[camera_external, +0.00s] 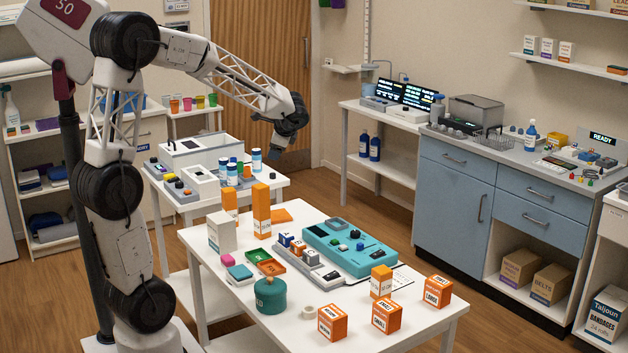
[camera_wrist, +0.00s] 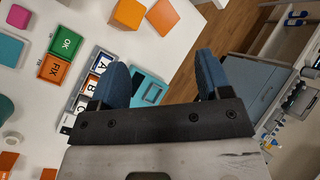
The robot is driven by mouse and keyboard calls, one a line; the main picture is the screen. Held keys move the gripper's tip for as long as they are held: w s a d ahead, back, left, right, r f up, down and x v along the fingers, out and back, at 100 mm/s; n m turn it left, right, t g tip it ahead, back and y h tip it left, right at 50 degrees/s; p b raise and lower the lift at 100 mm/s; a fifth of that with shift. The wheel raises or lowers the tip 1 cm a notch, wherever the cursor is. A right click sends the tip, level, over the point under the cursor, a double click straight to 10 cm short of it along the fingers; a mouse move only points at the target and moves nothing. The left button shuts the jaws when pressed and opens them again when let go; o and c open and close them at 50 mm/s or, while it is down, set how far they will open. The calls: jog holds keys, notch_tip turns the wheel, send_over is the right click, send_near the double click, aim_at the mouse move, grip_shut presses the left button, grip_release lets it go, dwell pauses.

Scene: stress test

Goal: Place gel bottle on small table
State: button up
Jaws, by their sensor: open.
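My gripper (camera_external: 281,145) is raised in the air beyond the white front table (camera_external: 215,290), near the smaller white table (camera_external: 272,184) behind it. In the wrist view its two blue fingers (camera_wrist: 160,62) are spread apart with nothing between them. A squat teal bottle-like container with a short neck (camera_external: 271,297) stands upright at the near edge of the front table, well away from my gripper. I cannot tell surely whether it is the gel bottle. A pale blue pump-style bottle (camera_external: 530,136) stands on the right counter.
Orange boxes (camera_external: 262,212), a teal device (camera_external: 348,247) and small trays (camera_external: 265,262) crowd the front table. White-capped bottles (camera_external: 256,160) and equipment (camera_external: 193,150) fill much of the smaller table. Dark blue bottles (camera_external: 375,149) stand on a shelf by the back wall.

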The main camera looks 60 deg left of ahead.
jog(key=s+d+f+n+t+h, duration=0.2)
jog(key=s+d+n+h, duration=0.5)
jog(key=s+d, duration=2)
jog(key=shift+s+h, duration=0.3)
jog(key=shift+s, duration=0.9)
jog(key=shift+o, duration=0.2)
jog(key=shift+o, duration=0.7)
jog(key=shift+w+n, duration=0.1)
jog(key=shift+n, duration=0.2)
